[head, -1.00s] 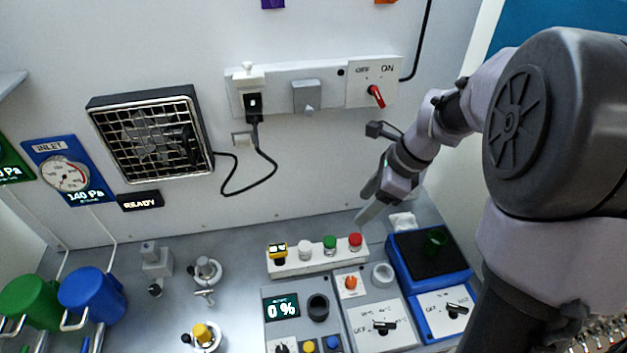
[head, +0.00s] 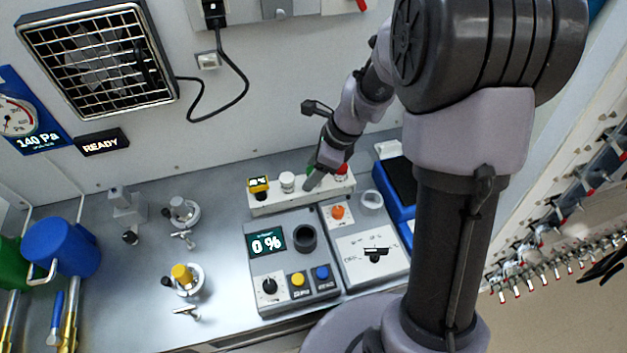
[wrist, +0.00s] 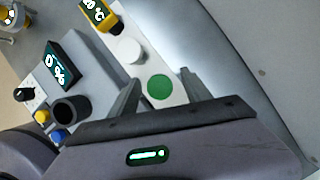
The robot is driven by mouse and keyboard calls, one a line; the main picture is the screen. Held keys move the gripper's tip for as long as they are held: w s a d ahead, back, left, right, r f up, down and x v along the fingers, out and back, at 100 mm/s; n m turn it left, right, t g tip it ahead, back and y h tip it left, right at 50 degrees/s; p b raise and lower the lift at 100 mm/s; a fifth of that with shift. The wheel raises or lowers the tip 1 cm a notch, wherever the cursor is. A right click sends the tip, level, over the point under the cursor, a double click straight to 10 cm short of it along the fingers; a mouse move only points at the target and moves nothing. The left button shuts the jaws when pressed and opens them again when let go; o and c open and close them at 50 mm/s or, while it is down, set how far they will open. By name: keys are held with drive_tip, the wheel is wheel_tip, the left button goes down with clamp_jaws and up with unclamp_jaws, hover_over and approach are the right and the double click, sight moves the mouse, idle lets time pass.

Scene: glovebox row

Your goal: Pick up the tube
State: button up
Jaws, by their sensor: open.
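A white rack (head: 268,207) stands at the back of the bench and holds upright capped pieces that look like tubes. One has a white cap (head: 287,181), one a green cap (wrist: 159,88) and one a red cap (head: 343,169). My gripper (wrist: 160,76) is open and empty. In the wrist view its fingers are on either side of the green cap, seen from above. In the head view my gripper (head: 310,184) is at the rack and partly hides the green cap. The task does not name a colour. Contact with the green cap cannot be told.
A yellow-framed display (head: 259,186) sits at the rack's left end. In front is a grey unit (head: 262,288) reading 0 %, with a round well (head: 304,238). A switch panel (head: 355,245) and a blue device (head: 382,187) are to its right. The back wall is close behind.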

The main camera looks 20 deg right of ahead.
drive_tip(key=shift+r, duration=0.1)
clamp_jaws()
